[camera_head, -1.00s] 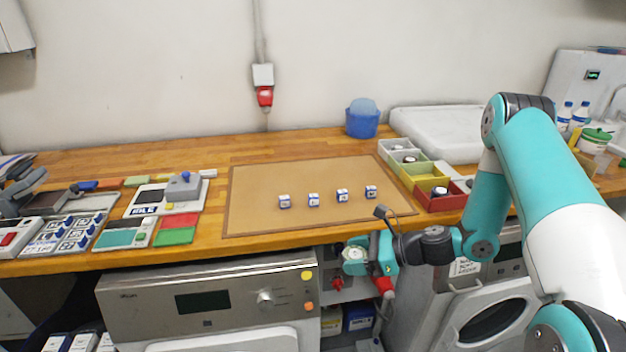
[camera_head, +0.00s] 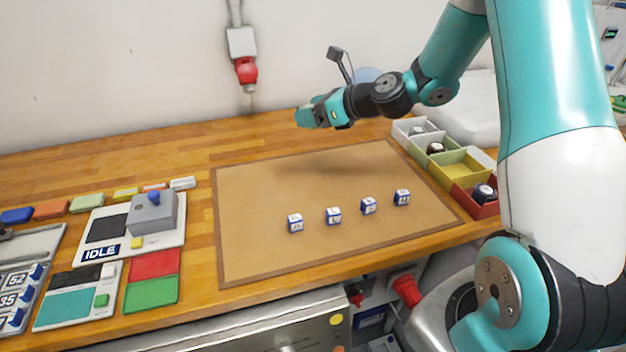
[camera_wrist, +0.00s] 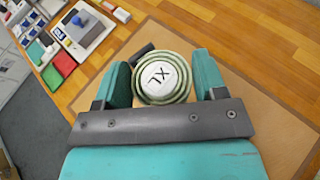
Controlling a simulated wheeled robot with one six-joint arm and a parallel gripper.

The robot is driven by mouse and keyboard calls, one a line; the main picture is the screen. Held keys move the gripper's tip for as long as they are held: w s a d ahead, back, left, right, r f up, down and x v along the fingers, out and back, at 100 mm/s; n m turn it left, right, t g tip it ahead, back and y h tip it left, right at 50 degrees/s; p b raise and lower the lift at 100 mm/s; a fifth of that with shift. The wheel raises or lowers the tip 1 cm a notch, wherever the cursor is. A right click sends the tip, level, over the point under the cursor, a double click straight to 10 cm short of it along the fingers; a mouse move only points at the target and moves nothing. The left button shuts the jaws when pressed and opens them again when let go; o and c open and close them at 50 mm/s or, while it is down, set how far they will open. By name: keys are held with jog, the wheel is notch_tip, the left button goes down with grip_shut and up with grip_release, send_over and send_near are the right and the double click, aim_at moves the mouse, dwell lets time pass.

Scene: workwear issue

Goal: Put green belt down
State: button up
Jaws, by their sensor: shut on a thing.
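My gripper (camera_head: 313,116) is in the air over the back part of the brown mat (camera_head: 250,245). In the wrist view my gripper (camera_wrist: 164,78) is shut on a rolled belt (camera_wrist: 160,92) with pale green edges. Its white round face reads XL. In the head view the belt is hidden or cannot be told from the gripper.
Several small white-and-blue cubes (camera_head: 333,215) stand in a row on the mat's front half. Compartment bins (camera_head: 455,163) at right hold a few rolls; the yellow one looks empty. A device reading IDLE (camera_head: 100,250) and red and green pads (camera_head: 153,264) are at left.

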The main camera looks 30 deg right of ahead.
aim_at(312, 188)
jog(key=shift+w, duration=0.4)
notch_tip(312, 188, down, 19)
jog(key=shift+d+f+p, duration=0.1)
jog(key=shift+f+p, duration=0.1)
jog(key=shift+p, duration=0.5)
jog(key=shift+f, duration=0.2)
jog(key=o, duration=1)
jog(key=shift+r, duration=0.15)
